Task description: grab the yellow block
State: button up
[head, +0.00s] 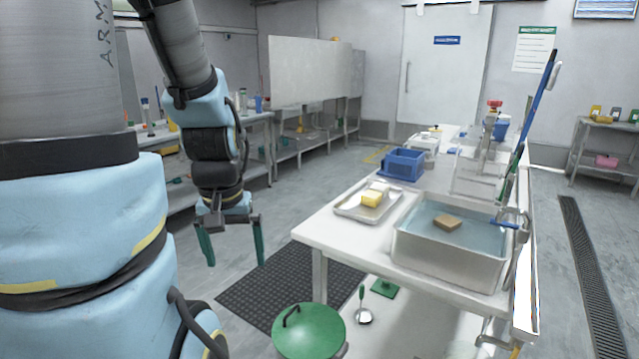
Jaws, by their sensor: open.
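A yellow block (372,199) lies on a shallow metal tray (351,211) near the left edge of the white table. A paler, whitish piece touches or sits just behind the block; I cannot tell which. My gripper (231,255) hangs with its two green fingers pointing down, spread apart and empty. It is left of the table, over the floor, clearly apart from the block and the tray.
A metal basin of water (450,262) with a brown block (447,222) stands right of the tray. A blue crate (403,165) is behind it. A green-lidded pot (308,330) stands below the table's front. A dark mat (290,285) lies on the floor.

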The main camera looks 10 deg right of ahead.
aim_at(373, 198)
jog(key=l+u, duration=0.9)
jog(key=u, duration=0.2)
